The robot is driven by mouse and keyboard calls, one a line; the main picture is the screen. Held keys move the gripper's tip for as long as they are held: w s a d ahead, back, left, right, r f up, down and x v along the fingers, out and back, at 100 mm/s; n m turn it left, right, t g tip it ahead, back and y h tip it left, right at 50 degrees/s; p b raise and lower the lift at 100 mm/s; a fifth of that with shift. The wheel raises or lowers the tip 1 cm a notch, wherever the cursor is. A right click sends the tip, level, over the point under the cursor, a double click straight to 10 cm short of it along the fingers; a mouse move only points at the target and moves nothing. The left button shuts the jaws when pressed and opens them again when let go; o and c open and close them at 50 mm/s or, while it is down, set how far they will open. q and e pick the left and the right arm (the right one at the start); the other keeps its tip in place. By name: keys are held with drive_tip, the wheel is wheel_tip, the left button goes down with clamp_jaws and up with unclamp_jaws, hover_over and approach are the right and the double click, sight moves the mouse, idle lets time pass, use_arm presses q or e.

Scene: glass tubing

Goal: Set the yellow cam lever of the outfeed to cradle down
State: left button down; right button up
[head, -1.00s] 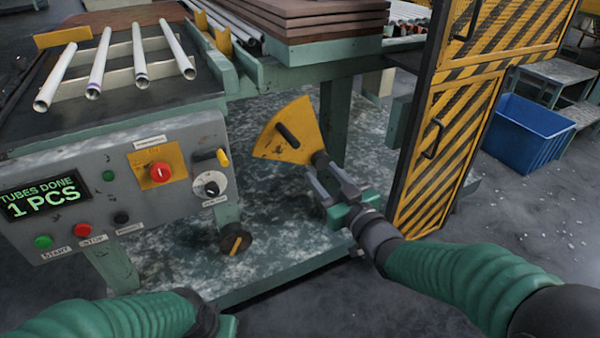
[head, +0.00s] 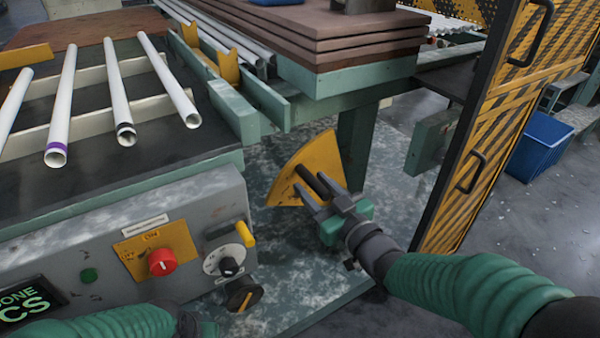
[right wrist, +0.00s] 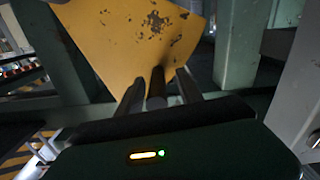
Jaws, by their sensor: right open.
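The yellow cam lever shows as a worn yellow fan-shaped plate (head: 300,168) below the table, with a dark bar handle across its face. My right gripper (head: 310,188) is open in front of the plate, its fingers pointing at it. In the right wrist view the dark handle (right wrist: 157,85) stands between the two open fingers (right wrist: 157,93), with the yellow plate (right wrist: 130,45) behind. Whether a finger touches the handle I cannot tell. My left arm comes in at the bottom left; its gripper's fingers are not visible.
A grey control panel (head: 100,240) with a red knob (head: 161,261) stands left of the lever. Glass tubes (head: 118,95) lie on the rack above. A green table leg (head: 357,145) is behind the plate.

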drive_tip(key=shift+w, duration=0.1)
drive_tip(key=shift+d+r, duration=0.1)
drive_tip(key=shift+d, duration=0.35)
drive_tip(key=shift+c, duration=0.5)
drive_tip(key=shift+a, duration=0.3)
clamp_jaws()
drive_tip(key=shift+d, duration=0.1)
